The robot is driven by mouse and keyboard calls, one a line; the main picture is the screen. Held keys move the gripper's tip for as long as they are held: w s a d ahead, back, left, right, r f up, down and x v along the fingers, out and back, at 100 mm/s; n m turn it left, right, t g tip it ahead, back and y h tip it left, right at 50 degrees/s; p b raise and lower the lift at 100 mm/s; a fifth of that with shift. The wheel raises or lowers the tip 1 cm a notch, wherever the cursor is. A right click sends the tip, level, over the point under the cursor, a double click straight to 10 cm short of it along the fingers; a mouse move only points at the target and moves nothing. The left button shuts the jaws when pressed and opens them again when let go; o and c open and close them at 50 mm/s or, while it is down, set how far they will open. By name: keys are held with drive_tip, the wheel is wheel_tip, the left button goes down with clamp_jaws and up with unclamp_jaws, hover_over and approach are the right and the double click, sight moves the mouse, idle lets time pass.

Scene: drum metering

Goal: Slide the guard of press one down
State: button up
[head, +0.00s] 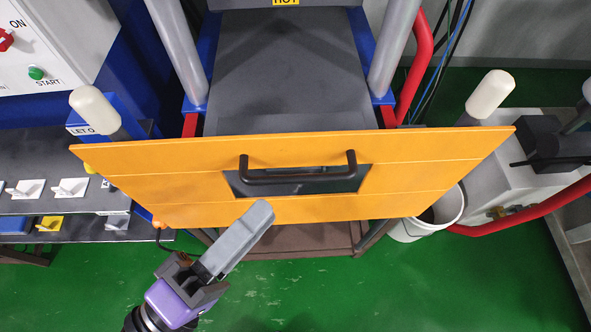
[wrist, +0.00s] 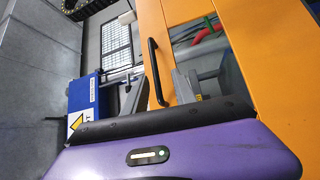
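The guard (head: 150,180) is a wide orange panel across the front of the press, with a cut-out window in its middle. A black bar handle (head: 298,178) crosses that window. My gripper (head: 262,210), with grey fingers and a purple wrist, is below and left of the handle, in front of the panel. In the wrist view the handle (wrist: 154,72) shows in line with the gap between my two spread fingers (wrist: 158,85), and the orange guard (wrist: 265,25) fills the right. The fingers look open and empty; I see no contact with the handle.
Behind the guard are the press's grey columns (head: 393,50) and dark flat bed (head: 290,80). A control box (head: 45,45) and shelves with switches stand left. Green floor (head: 430,285) in front is clear.

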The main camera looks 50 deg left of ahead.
sight(292, 178)
drive_tip(key=shift+w+a+r+p, duration=0.1)
drive_tip(key=shift+w+r+p, duration=0.25)
drive_tip(key=shift+w, duration=0.8)
drive_tip(key=shift+w+a+r+p, duration=0.15)
drive_tip(key=shift+w+r+p, duration=0.2)
drive_tip(key=shift+w, duration=0.85)
drive_tip(key=shift+w+a+r+p, duration=0.15)
drive_tip(key=shift+w+p, duration=0.25)
drive_tip(key=shift+w, duration=0.75)
clamp_jaws()
